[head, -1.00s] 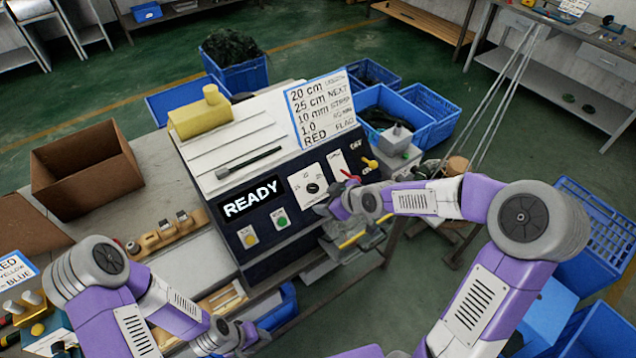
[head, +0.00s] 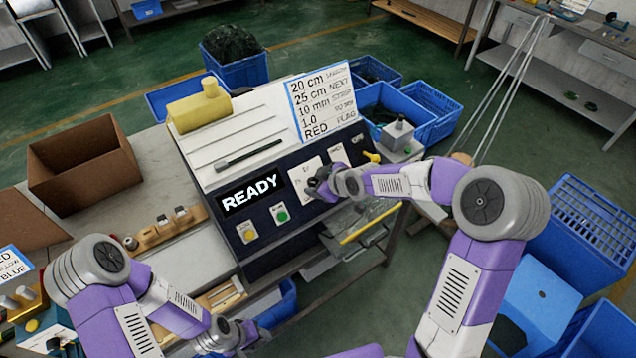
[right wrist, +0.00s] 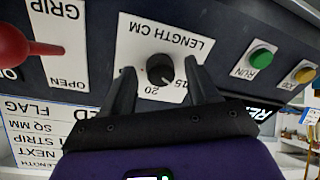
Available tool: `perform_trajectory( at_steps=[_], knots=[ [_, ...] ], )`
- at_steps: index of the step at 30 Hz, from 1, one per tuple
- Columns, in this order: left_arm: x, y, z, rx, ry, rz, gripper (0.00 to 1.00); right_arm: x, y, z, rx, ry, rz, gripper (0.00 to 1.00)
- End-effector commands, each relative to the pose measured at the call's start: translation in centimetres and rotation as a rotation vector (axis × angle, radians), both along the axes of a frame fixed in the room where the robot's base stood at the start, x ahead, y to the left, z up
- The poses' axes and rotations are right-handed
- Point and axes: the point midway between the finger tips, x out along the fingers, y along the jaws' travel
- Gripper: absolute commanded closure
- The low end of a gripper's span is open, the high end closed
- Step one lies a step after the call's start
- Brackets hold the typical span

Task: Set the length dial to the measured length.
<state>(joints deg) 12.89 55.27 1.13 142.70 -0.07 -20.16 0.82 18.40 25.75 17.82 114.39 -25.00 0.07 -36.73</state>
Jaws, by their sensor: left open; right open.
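The length dial (right wrist: 160,69) is a round black knob on a white plate marked LENGTH CM, upside down in the right wrist view. The numbers 20 and 15 show near it; I cannot tell its exact setting. My right gripper (right wrist: 160,70) is open, its fingers on either side of the knob with visible gaps. In the head view my right gripper (head: 318,184) covers the dial. The sign (head: 322,103) on the machine's top reads 20 cm on its first line and 25 cm NEXT below. My left gripper (head: 238,338) is open, low in front of the bench.
The panel's READY display (head: 250,193), yellow button (head: 248,232) and green button (head: 281,213) lie left of the dial. A red lever (right wrist: 25,45) on the GRIP plate is close beside my right gripper. A yellow-edged tray (head: 365,228) sticks out below.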

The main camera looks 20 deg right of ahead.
Motion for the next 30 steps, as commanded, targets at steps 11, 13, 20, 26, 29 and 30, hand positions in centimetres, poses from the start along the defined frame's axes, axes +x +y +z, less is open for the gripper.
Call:
perform_trajectory(
  at_steps=[11,13,20,26,29,30],
  knots=[
    [0.00,0.00,0.02,0.000,0.000,0.000,0.50,0.04,0.00,-0.02,0.001,0.000,-0.001,0.61],
    [0.00,0.00,0.02,0.000,0.000,0.000,0.50,0.03,0.01,-0.02,0.001,0.000,-0.001,0.71],
    [0.01,0.01,0.01,0.000,0.000,0.000,0.50,0.02,0.00,-0.02,0.001,0.000,-0.001,0.97],
    [0.00,0.00,-0.16,0.000,0.000,0.000,0.50,0.01,0.00,-0.08,0.020,0.007,-0.020,0.97],
    [0.00,0.01,-0.39,0.000,0.000,0.000,0.50,0.00,-0.01,-0.14,0.044,0.017,-0.044,0.97],
    [0.01,0.01,-0.50,0.000,0.000,0.000,0.50,-0.01,-0.01,-0.16,0.058,0.021,-0.057,0.97]
  ],
)
